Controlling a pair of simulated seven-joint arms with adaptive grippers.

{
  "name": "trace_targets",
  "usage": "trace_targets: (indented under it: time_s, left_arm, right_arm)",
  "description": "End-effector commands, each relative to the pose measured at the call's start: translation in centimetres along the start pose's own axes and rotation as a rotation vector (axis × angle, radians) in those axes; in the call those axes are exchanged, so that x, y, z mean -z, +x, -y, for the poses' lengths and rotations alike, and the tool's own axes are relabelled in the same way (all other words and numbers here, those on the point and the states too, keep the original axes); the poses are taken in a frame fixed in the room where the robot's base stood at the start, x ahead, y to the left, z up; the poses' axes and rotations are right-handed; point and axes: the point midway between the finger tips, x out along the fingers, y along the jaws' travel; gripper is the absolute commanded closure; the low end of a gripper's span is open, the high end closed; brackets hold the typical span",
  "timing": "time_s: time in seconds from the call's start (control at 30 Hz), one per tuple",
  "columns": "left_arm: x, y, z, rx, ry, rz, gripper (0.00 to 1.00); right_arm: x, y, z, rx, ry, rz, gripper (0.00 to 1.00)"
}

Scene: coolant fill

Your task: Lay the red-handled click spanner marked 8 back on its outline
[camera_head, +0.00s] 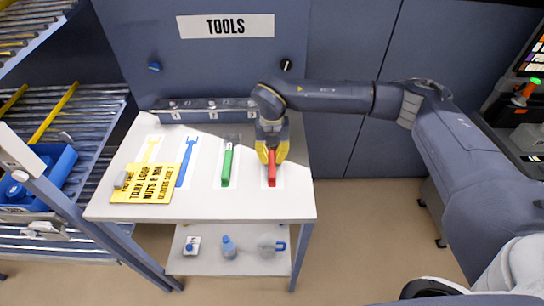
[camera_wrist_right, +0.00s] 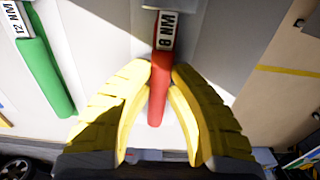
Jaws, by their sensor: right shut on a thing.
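The red-handled click spanner (camera_head: 271,174) is at the right end of the white table top, its handle pointing toward the front edge. In the right wrist view its label reads 8 NM above the red handle (camera_wrist_right: 157,100). My right gripper (camera_head: 271,157) comes down from above, its yellow fingers (camera_wrist_right: 160,75) shut on the handle. The spanner is over a pale strip (camera_head: 279,184) at the right of the tool row; its outline is mostly hidden, and I cannot tell whether the spanner touches the surface. My left gripper is not in view.
The green-handled spanner (camera_head: 227,166), labelled 12 NM in the wrist view (camera_wrist_right: 45,70), lies to the left. A grey rail (camera_head: 205,110) runs along the back. The table's front strip is clear.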

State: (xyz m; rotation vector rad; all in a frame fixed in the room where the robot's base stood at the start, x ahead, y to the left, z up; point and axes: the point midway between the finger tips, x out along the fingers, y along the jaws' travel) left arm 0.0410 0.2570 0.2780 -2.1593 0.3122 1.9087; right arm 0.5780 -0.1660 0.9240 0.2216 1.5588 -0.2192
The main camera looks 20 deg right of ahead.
Motion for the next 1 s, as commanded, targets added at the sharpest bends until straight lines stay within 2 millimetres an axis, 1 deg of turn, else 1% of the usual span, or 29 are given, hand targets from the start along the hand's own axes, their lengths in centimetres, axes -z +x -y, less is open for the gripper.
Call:
trace_targets:
  time_s: [0.23,0.27,0.4,0.43,0.67,0.77,0.87,1.0]
  left_arm:
    - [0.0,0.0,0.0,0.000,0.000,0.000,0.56]
    - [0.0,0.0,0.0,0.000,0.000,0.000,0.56]
    - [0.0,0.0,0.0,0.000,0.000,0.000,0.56]
    - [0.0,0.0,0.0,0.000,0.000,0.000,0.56]
    - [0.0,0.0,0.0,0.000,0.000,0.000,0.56]
    - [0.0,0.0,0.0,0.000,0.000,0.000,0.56]
    - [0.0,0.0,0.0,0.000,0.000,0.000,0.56]
    - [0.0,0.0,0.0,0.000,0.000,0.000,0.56]
  right_arm:
    - [0.0,0.2,0.0,0.000,0.000,0.000,1.00]
    - [0.0,0.3,0.0,0.000,0.000,-0.001,0.81]
    - [0.0,0.3,0.0,0.000,0.000,0.000,0.65]
    - [0.0,0.3,0.0,0.000,0.000,0.000,0.63]
    - [0.0,0.2,0.0,0.000,0.000,0.000,0.63]
    - [0.0,-0.2,0.0,-0.001,-0.001,0.001,0.63]
    - [-0.1,-1.2,0.0,-0.002,-0.001,0.003,0.63]
    - [-0.1,-3.5,0.0,-0.002,-0.001,0.004,0.63]
